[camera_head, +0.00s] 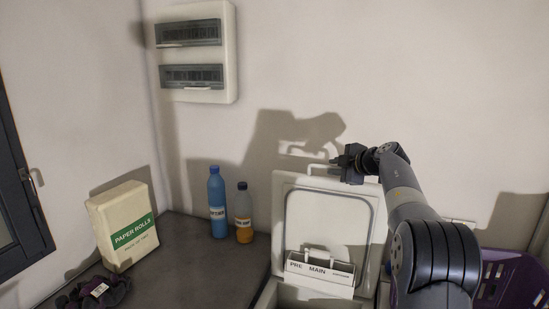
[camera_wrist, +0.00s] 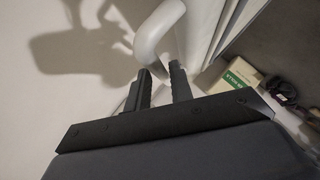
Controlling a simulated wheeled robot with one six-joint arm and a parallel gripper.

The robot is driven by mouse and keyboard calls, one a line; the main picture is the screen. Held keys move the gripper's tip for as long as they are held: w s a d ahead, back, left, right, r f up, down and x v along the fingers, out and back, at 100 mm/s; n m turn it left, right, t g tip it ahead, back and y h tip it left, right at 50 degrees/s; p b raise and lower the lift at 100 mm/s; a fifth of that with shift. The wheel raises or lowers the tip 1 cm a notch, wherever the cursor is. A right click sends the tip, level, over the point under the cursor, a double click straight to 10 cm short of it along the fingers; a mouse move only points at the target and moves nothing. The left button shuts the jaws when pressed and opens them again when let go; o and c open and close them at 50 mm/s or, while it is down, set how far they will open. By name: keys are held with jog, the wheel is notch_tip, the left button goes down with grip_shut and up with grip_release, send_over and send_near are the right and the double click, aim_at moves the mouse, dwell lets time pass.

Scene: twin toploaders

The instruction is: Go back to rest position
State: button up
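My gripper (camera_head: 340,160) is raised beside the wall, just above the upper edge of the open white toploader lid (camera_head: 290,215). In the wrist view its two dark fingers (camera_wrist: 160,75) stand apart with a gap between them. A white curved pipe (camera_wrist: 158,30) shows just beyond the fingertips; I cannot tell whether they touch it. I see nothing clearly held. The lid stands upright and carries a dispenser (camera_head: 320,272) marked PRE and MAIN. Most of the machine below is out of view.
A blue bottle (camera_head: 217,200) and an orange bottle (camera_head: 243,212) stand left of the lid on a dark top (camera_head: 190,265). A paper rolls box (camera_head: 123,225) and dark cloth (camera_head: 95,292) are farther left. A purple basket (camera_head: 515,280) is at right. A fuse box (camera_head: 196,53) hangs above.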

jog(key=x, duration=0.2)
jog(key=shift+w+a+f, duration=0.15)
jog(key=shift+w+a, duration=0.05)
jog(key=shift+s+a, duration=0.2)
jog(key=shift+s, duration=0.6)
